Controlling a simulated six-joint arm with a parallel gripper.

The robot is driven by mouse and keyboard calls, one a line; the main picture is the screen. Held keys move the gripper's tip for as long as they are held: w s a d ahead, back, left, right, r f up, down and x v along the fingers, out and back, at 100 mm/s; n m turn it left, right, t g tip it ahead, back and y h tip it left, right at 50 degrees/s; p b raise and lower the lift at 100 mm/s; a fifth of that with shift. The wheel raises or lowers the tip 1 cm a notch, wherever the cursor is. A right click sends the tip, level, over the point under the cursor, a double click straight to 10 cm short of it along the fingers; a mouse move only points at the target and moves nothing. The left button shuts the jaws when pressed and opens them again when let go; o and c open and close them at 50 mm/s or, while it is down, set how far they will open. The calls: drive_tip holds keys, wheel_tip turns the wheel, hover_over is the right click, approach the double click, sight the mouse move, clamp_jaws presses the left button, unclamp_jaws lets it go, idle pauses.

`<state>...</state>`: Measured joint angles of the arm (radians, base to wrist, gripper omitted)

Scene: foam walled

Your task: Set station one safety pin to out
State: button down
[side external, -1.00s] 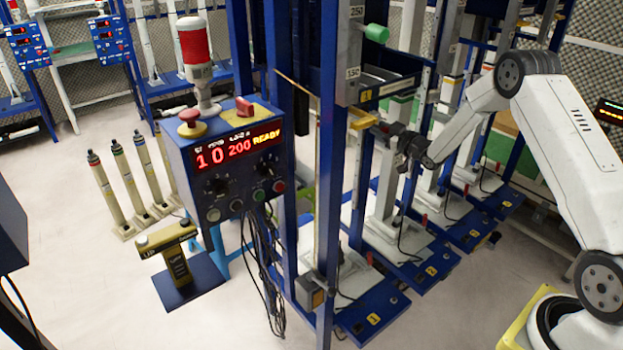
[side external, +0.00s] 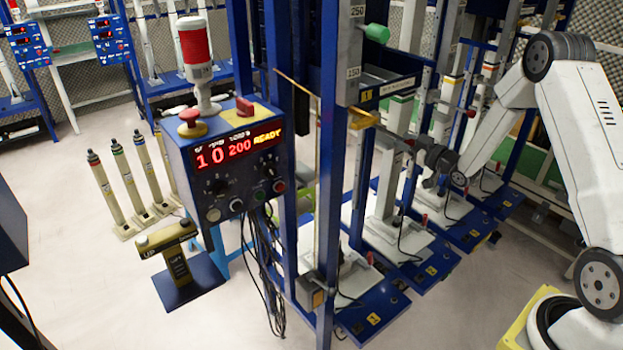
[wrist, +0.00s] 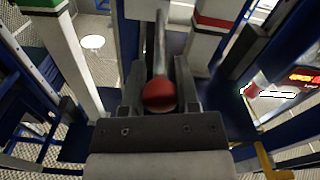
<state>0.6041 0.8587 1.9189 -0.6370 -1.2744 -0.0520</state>
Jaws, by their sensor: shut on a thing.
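The safety pin shows in the wrist view as a red ball knob (wrist: 159,95) on a grey steel rod (wrist: 160,45). My gripper (wrist: 158,88) is shut on it, with one finger on each side of the knob. In the side view my gripper (side external: 421,149) is to the right of station one's yellow bracket (side external: 361,119), with a gap between them. I cannot tell whether the rod's far end is clear of the frame.
Station one's blue uprights (side external: 330,200) and the control box (side external: 225,160), reading "10 200 READY", stand to the left. More stations with blue bases (side external: 470,232) stand behind and below my gripper. A green knob (side external: 376,33) juts out above.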

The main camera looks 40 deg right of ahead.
drive_tip(key=shift+s, duration=0.15)
drive_tip(key=shift+c, duration=1.7)
unclamp_jaws()
drive_tip(key=shift+s, duration=0.1)
drive_tip(key=s, duration=0.7)
drive_tip(key=shift+s, duration=0.35)
drive_tip(key=shift+w+a, duration=0.1)
